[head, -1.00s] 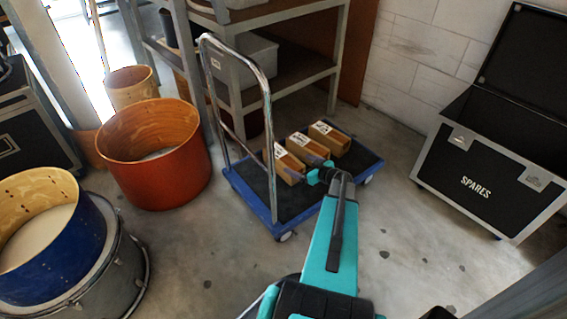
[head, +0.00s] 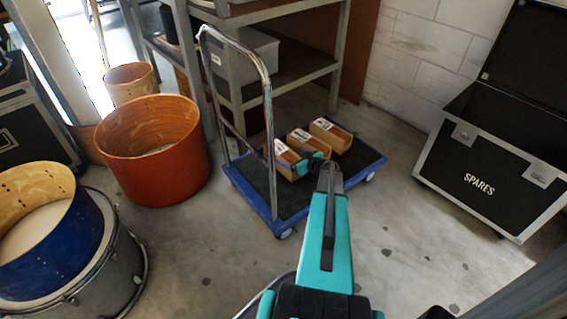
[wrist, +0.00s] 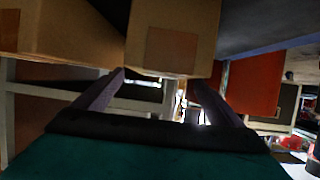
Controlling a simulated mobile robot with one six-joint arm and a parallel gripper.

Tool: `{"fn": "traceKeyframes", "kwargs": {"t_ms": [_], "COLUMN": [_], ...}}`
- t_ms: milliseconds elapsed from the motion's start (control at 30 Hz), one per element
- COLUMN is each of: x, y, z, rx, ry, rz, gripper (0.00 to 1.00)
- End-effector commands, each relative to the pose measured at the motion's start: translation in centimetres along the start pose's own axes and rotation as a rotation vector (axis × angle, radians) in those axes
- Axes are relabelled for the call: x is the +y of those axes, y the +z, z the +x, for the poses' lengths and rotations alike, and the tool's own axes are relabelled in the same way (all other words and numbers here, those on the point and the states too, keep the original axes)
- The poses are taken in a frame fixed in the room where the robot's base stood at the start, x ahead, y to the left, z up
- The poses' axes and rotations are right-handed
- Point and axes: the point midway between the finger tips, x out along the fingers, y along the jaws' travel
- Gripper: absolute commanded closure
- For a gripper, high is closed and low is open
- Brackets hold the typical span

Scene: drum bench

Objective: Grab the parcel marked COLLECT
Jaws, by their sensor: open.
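Three tan parcels lie in a row on the trolley deck: a near-left parcel (head: 287,164), a middle one (head: 306,143) and a far-right one (head: 330,134). Each has a white label on top; the print is too small to read, so I cannot tell which says COLLECT. My gripper (head: 305,162) is at the right side of the near-left parcel. In the wrist view, which looks upside down, my open fingers (wrist: 154,80) point at one parcel (wrist: 175,30), with no clear grip on it. A second parcel (wrist: 60,30) is beside it at left.
The parcels sit on a blue-edged trolley (head: 250,200) with a tall metal handle (head: 268,130) at its left. A grey shelf (head: 300,80) stands behind. An orange drum (head: 155,175) is at left, and a black SPARES case (head: 480,165) at right. Floor in front is clear.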

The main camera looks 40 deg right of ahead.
Motion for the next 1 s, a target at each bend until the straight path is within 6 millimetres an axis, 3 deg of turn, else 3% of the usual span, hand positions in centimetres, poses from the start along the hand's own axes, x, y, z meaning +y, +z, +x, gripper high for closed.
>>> {"fn": "traceKeyframes", "kwargs": {"t_ms": [567, 1000], "x": [0.1, -0.1], "y": [0.1, 0.0], "z": [0.9, 5.0], "rx": [0.000, 0.000], "ry": [0.001, 0.002], "rz": [0.000, -0.001], "gripper": [0.09, 0.09]}}
